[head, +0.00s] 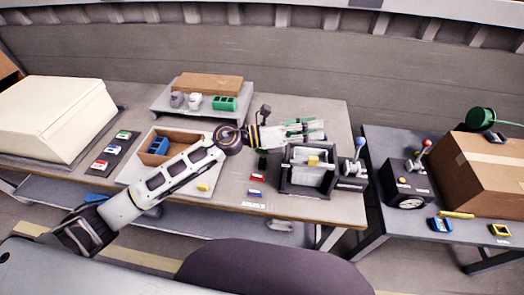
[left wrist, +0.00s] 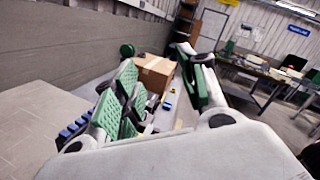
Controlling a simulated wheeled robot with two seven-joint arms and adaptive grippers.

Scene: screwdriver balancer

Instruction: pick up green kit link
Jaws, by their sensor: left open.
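A green block with openings (head: 224,103) sits on the raised grey shelf at the back of the table. A smaller green piece (head: 123,135) lies in a dark holder at the left. I cannot tell which of these is the green kit link. My left gripper (head: 308,130) is open, above the back right part of the table, to the right of the green block and apart from it. Its green-padded fingers also show in the left wrist view (left wrist: 163,88), spread with nothing held between them. My right gripper is not in view.
A blue block (head: 158,146) lies in a brown tray (head: 180,133). A dark-framed fixture (head: 285,183) with a yellow piece (head: 313,160) stands below my gripper. A large white case (head: 55,115) is at left. A cardboard box (head: 485,175) stands on the right table.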

